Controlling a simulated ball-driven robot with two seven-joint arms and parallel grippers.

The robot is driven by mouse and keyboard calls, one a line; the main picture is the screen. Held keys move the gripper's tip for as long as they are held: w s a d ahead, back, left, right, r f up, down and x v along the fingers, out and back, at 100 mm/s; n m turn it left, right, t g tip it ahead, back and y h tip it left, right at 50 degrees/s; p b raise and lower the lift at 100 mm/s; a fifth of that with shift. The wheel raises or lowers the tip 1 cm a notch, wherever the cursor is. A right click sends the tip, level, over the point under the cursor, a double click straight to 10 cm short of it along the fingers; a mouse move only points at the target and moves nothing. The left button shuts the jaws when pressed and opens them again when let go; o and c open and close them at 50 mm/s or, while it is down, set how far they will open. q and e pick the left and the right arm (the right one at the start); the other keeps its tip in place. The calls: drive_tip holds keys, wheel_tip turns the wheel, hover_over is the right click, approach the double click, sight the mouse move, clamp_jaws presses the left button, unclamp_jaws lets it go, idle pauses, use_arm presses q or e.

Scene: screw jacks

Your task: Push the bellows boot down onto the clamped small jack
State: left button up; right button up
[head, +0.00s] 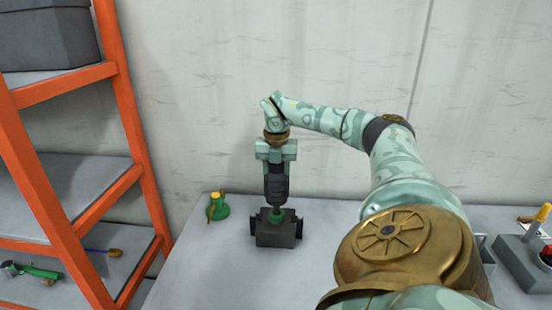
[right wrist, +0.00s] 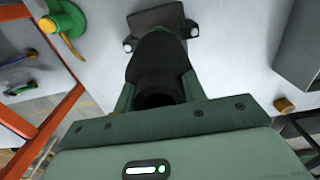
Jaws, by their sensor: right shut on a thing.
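The black ribbed bellows boot (head: 277,187) hangs upright under my right gripper (head: 276,164), which is shut on its upper part. In the right wrist view the boot (right wrist: 158,58) sits between the two green fingers, its dark open end facing the camera. The small jack (head: 278,213) shows as a green piece directly below the boot, in the dark vise (head: 276,234) on the table. The boot's lower end is at or just above the green part; I cannot tell whether they touch. The boot hides the jack's screw. My left gripper is out of view.
Another green jack (head: 218,208) with a yellow top stands left of the vise. An orange shelf rack (head: 128,130) rises at the left. A grey box with a red button (head: 525,262) is at the far right. The table's front left is clear.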

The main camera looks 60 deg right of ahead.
sight(277, 196)
drive_tip(key=shift+f+b, duration=0.8)
drive_tip(key=shift+f, duration=0.65)
drive_tip(key=shift+f, duration=0.1)
drive_tip(key=shift+f+b, duration=0.6)
drive_tip(key=shift+f, duration=0.5)
drive_tip(key=shift+s+a+f, duration=0.15)
drive_tip(key=shift+a+f, duration=0.05)
drive_tip(key=shift+f, duration=0.15)
drive_tip(key=shift+w+d+f+b, duration=0.15)
drive_tip(key=shift+f+b, duration=0.1)
drive_tip(key=shift+f, duration=0.1)
drive_tip(key=shift+w+d+f+b, duration=0.1)
drive_tip(key=shift+f+b, duration=0.1)
drive_tip(key=shift+f, duration=0.15)
drive_tip(key=shift+s+a, duration=0.1)
drive_tip(key=shift+f, duration=0.25)
drive_tip(key=o, duration=1.1)
